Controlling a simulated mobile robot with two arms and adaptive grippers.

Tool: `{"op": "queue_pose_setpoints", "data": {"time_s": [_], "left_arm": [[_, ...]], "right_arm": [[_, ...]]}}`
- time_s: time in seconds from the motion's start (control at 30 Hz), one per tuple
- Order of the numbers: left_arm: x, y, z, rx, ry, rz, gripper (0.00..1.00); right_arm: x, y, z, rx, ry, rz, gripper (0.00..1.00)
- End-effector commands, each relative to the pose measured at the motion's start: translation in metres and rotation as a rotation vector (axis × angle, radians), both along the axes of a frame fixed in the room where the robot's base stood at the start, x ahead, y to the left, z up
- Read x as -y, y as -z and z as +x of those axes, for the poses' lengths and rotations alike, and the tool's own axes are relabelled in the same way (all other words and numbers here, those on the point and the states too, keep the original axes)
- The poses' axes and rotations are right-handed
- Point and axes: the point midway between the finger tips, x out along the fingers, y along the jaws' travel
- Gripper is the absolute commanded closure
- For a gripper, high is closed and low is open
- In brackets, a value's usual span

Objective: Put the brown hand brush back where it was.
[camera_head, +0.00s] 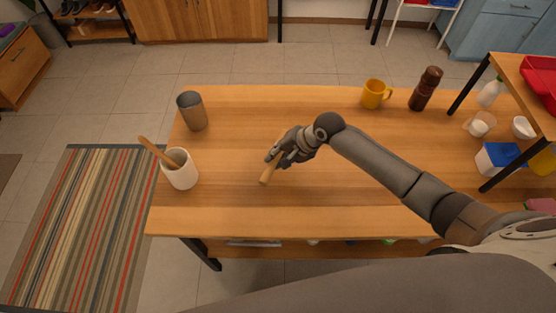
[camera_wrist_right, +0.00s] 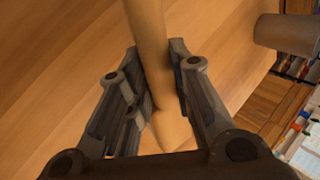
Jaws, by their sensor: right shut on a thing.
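The brown hand brush (camera_head: 267,176) shows as a light wooden stick in my right gripper (camera_head: 275,160), over the middle-left of the wooden table. In the right wrist view, my right gripper (camera_wrist_right: 155,55) has its two fingers on either side of the brush's smooth wooden handle (camera_wrist_right: 147,30). The handle runs from the top of the view down between the fingers. No bristles can be made out. Whether the brush touches the tabletop is hard to tell. My left gripper is not in view.
A white cup (camera_head: 181,172) with a wooden stick in it and a grey-brown cylinder (camera_head: 194,115) stand left on the table (camera_head: 250,108). A yellow mug (camera_head: 374,95) and dark brown mill (camera_head: 426,90) stand at the back right. A small shelf with containers stands at right.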

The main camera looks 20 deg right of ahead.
Motion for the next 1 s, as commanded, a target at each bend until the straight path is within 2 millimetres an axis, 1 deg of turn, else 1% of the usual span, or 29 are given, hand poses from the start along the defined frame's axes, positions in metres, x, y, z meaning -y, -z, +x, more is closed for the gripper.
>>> {"op": "queue_pose_setpoints", "data": {"time_s": [0.1, 0.2, 0.3, 0.7, 0.73, 0.87, 0.9, 1.0], "left_arm": [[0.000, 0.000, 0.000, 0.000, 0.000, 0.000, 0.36], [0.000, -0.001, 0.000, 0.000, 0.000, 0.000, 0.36], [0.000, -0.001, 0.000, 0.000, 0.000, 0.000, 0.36], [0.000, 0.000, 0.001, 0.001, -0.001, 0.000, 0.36], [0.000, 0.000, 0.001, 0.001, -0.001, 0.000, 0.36], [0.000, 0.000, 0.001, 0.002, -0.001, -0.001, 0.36], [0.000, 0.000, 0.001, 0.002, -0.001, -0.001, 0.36], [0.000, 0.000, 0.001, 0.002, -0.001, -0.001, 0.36]], "right_arm": [[0.001, 0.006, 0.007, 0.001, 0.002, 0.000, 1.00], [0.000, 0.023, 0.006, -0.002, 0.002, 0.002, 1.00], [0.001, 0.034, 0.006, 0.000, 0.001, 0.001, 1.00], [0.001, 0.040, 0.005, 0.001, 0.001, 0.001, 1.00], [0.001, 0.040, 0.005, 0.000, 0.001, 0.000, 0.76], [0.001, 0.039, 0.005, 0.001, 0.001, -0.001, 0.60], [0.001, 0.039, 0.005, 0.001, 0.001, -0.001, 0.57], [0.001, 0.039, 0.005, 0.001, 0.001, -0.001, 0.57]]}}
